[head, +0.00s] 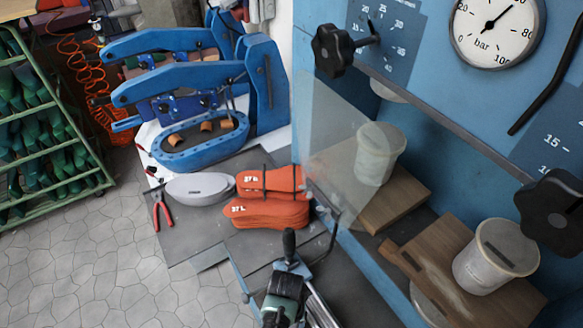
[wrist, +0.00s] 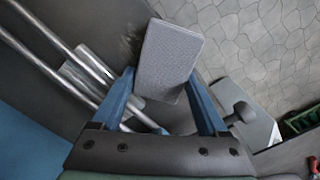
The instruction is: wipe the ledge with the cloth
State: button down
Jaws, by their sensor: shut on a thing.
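My gripper (wrist: 165,90) shows in the wrist view, with two blue fingers shut on a grey, finely textured cloth (wrist: 168,60). The cloth looks like a flat rectangular pad, its far end sticking out beyond the fingertips. Below it lies a dark grey surface, seemingly the ledge (wrist: 100,30), with a darker smudge (wrist: 130,38) just left of the cloth. I cannot tell whether the cloth touches it.
Metal rods (wrist: 70,60) lie left of my gripper. Orange sandal parts (head: 270,213), red pliers (head: 160,212) and a blue press (head: 205,145) are beyond. White tubs (head: 495,255) stand on boards at right.

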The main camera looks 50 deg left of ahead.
jog(key=shift+a+f+b, duration=0.3)
jog(key=shift+a+b, duration=0.15)
jog(key=shift+a, duration=0.5)
jog(key=shift+w+d+f+b, duration=0.1)
jog(key=shift+w+b, duration=0.65)
jog(key=shift+w, duration=0.75)
jog(key=shift+w+d+r, duration=0.1)
jog(key=shift+w+r, duration=0.1)
jog(key=shift+w, duration=0.15)
jog(key=shift+w+a+r+b, duration=0.15)
jog(key=shift+a+b, duration=0.1)
jog(key=shift+a, duration=0.2)
jog(key=shift+w+a+r+b, duration=0.15)
jog(key=shift+a+b, duration=0.1)
jog(key=shift+a, duration=0.15)
jog(key=shift+s+a+r+p, duration=0.1)
jog(key=shift+s+a+p, duration=0.05)
jog(key=shift+s+p, duration=0.45)
jog(key=shift+s+a+f+p, duration=0.1)
jog(key=shift+s+a+p, duration=0.1)
jog(key=shift+s+p, duration=0.25)
jog(key=shift+s+a+f+p, duration=0.15)
jog(key=shift+s+p, duration=0.15)
jog(key=shift+s, duration=0.15)
jog(key=shift+s+d+f, duration=0.1)
jog(key=shift+s+d, duration=0.05)
jog(key=shift+s, duration=0.45)
notch_tip(320, 180, up, 6)
jog(key=p, duration=0.6)
